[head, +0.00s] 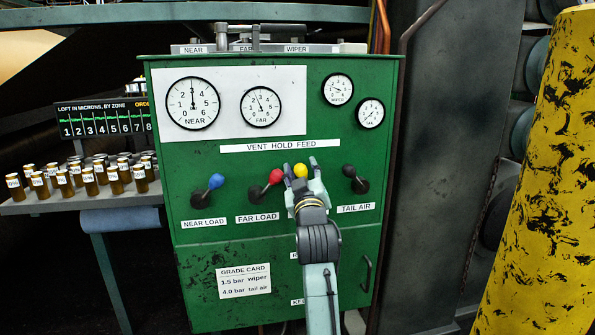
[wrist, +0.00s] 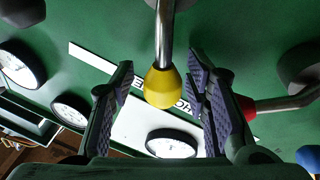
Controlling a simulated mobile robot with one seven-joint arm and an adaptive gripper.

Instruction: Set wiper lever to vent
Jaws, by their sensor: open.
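The yellow-knobbed lever (head: 300,170) stands on the green panel between the red and black levers, its knob pointing roughly straight up. Its own label is hidden behind my arm, so I cannot read it as wiper. The VENT HOLD FEED strip (head: 266,146) is above the levers. My gripper (head: 300,168) is open around the yellow knob. In the wrist view, which looks upside down, the yellow knob (wrist: 162,86) sits between the two finger pads (wrist: 158,80), with a visible gap on each side. Its metal stem runs to the top of that picture.
The red FAR LOAD lever (head: 275,177) is close on the left, and the blue NEAR LOAD lever (head: 216,181) is further left. The black TAIL AIR lever (head: 349,171) is on the right. Gauges (head: 193,104) sit above. A yellow, scuffed column (head: 545,190) stands far right.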

